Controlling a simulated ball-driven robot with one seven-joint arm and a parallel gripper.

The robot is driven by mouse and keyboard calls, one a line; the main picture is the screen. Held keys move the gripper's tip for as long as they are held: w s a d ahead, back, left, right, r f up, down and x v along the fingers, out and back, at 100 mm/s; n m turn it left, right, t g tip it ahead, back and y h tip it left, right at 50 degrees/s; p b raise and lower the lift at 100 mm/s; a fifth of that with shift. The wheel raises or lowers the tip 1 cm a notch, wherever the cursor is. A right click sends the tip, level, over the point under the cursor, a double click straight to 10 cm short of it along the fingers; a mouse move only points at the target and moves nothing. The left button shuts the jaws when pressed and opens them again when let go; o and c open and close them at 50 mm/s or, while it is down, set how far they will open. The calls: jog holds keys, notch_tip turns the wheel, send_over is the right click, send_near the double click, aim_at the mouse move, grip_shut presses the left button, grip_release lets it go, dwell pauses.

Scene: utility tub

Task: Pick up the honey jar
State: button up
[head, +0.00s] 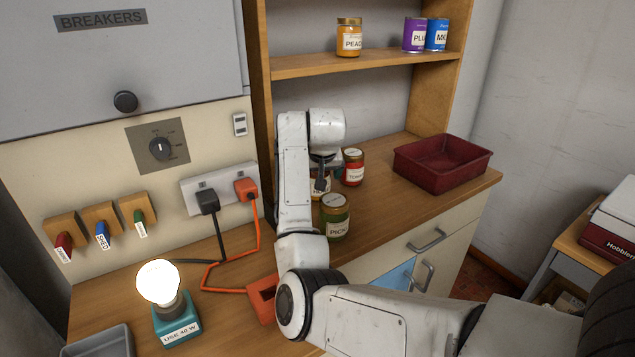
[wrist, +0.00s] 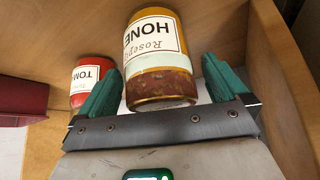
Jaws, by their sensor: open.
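The honey jar (wrist: 160,84) shows large in the wrist view, its white label reading upside down. It stands between the two green fingers of my gripper (wrist: 162,78), which is open, one finger on each side. I cannot tell whether the fingers touch the glass. In the head view my gripper (head: 322,180) is low over the counter, and a jar (head: 318,192) behind the pickle jar is mostly hidden by it and my arm.
A red-labelled tomato jar (head: 353,167) stands close to the right in the head view; it also shows in the wrist view (wrist: 88,72). The pickle jar (head: 335,217) stands in front. A dark red bin (head: 442,173) is farther right. A shelf (head: 370,64) with jar and cans is above.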

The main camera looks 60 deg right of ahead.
jog(key=shift+c, duration=0.2)
jog(key=c, duration=1.3)
